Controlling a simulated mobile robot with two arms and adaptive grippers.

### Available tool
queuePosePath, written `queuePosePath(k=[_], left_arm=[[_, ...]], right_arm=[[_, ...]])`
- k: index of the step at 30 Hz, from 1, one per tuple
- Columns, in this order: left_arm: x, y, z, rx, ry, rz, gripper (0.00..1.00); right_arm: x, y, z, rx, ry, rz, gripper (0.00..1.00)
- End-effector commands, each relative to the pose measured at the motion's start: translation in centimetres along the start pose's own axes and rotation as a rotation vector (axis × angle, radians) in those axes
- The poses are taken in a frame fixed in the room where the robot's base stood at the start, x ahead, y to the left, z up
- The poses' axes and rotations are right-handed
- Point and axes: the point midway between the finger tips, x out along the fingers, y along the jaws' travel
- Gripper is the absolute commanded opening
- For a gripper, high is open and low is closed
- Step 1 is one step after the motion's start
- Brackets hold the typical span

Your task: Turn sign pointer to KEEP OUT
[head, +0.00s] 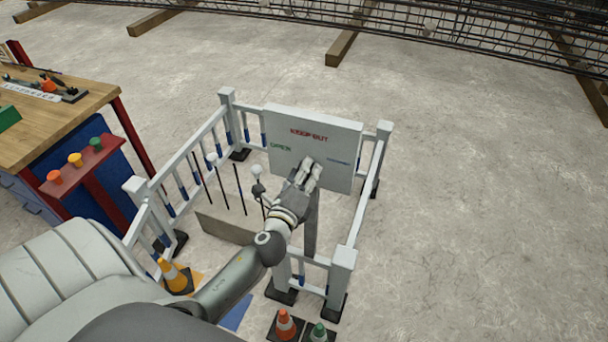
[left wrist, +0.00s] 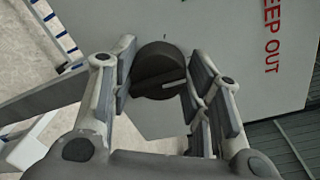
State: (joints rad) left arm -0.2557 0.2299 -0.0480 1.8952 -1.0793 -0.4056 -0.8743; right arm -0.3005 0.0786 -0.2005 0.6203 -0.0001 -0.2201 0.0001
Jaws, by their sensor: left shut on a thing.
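The white sign board (head: 340,142) stands at the back of a small fenced pen. It bears red KEEP OUT (head: 309,135) at the top, green OPEN (head: 281,148) at left and a small blue label (head: 339,162) at right. My left gripper (head: 308,172) is at the board's lower middle, its fingers covering the pointer there. In the left wrist view, the fingers are shut around a dark round pointer knob (left wrist: 158,68). A light line on it runs toward the KEEP OUT side (left wrist: 272,35); I cannot tell its exact aim. My right gripper is out of view.
White railings (head: 370,190) flank the board, with thin dark rods inside the pen. Small cones (head: 286,325) stand at the front. A wooden workbench (head: 60,120) is at left. Open concrete floor lies to the right.

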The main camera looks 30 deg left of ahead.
Motion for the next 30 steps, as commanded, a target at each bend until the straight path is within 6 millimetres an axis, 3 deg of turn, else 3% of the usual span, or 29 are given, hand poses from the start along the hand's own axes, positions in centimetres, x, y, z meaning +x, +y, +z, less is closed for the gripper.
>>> queuePosePath(k=[12,13,18,30], left_arm=[[0.0,0.0,0.05,-0.005,-0.001,0.0,0.21],[0.0,0.0,0.05,-0.005,-0.001,0.0,0.47],[0.0,0.0,0.04,-0.005,-0.001,0.0,0.66],[-0.5,0.02,-0.02,-0.005,0.001,0.0,0.66]], right_arm=[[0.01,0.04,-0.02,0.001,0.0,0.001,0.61],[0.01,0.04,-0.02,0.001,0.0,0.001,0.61],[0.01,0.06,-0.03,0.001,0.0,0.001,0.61],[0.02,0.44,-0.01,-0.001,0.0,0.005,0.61]])
